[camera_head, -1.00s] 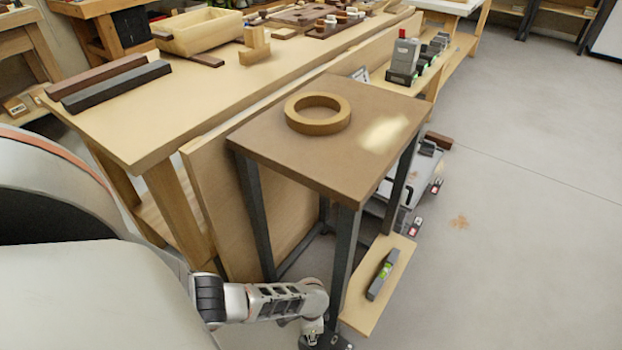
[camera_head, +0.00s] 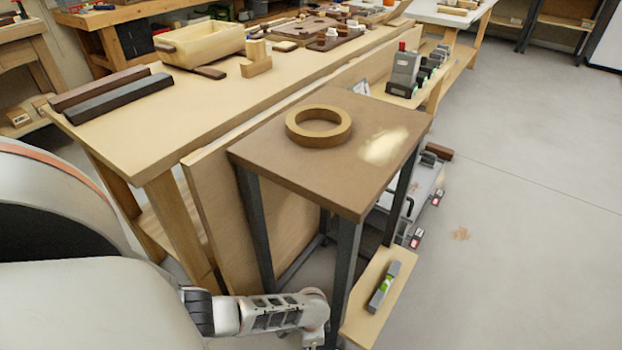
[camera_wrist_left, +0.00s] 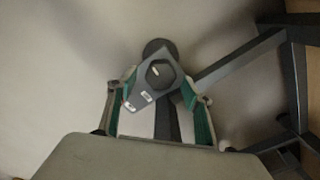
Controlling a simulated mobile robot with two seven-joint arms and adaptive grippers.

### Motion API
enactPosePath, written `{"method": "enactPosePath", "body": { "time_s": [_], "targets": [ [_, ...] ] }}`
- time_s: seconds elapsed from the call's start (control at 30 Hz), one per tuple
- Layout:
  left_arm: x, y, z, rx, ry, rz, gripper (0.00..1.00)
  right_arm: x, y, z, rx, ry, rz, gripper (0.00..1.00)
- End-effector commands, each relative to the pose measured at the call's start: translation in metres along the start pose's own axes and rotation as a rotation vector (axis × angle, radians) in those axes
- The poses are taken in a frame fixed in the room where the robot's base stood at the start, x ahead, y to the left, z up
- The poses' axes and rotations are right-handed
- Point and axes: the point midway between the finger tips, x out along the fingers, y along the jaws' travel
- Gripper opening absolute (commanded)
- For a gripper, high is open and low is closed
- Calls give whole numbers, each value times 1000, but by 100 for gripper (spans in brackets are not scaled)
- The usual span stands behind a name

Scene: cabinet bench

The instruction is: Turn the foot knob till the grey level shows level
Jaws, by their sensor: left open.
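The grey level (camera_head: 384,286) with a green vial lies on a narrow wooden board (camera_head: 365,320) low beside the small brown table; its bubble is too small to read. The foot knob (camera_wrist_left: 160,73), a dark hexagonal piece with a pale mark, shows in the left wrist view over a grey plate (camera_wrist_left: 142,95) with small white labels. My left gripper (camera_wrist_left: 158,93) is open, its green-lined fingers on either side of the plate and knob. I cannot tell whether they touch it. In the head view my left arm reaches down by the table's front leg; its gripper is mostly cut off.
The small brown table (camera_head: 265,165) bears a wooden ring (camera_head: 318,126). Its dark legs (camera_head: 345,265) stand close to my left arm. A long workbench (camera_head: 130,115) with wooden parts runs behind. Open grey floor (camera_head: 520,200) lies to the right.

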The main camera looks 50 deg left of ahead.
Motion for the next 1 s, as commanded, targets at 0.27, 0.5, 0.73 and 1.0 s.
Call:
{"method": "enactPosePath", "body": {
  "time_s": [0.27, 0.5, 0.73, 1.0],
  "targets": [
    [-34, 0, 0, 0, 2, -1, 51, 0, 0, 0, -1, 1, -1, 0],
    [-68, 0, 1, 1, 1, -2, 51, 0, 0, 0, -1, 1, -1, 0],
    [-94, 0, 1, 0, -1, -1, 51, 0, 0, 0, -1, 1, -1, 0],
    [-102, 0, 2, 0, -2, -1, 51, 0, 0, 0, -1, 1, -1, 0]
  ]
}}
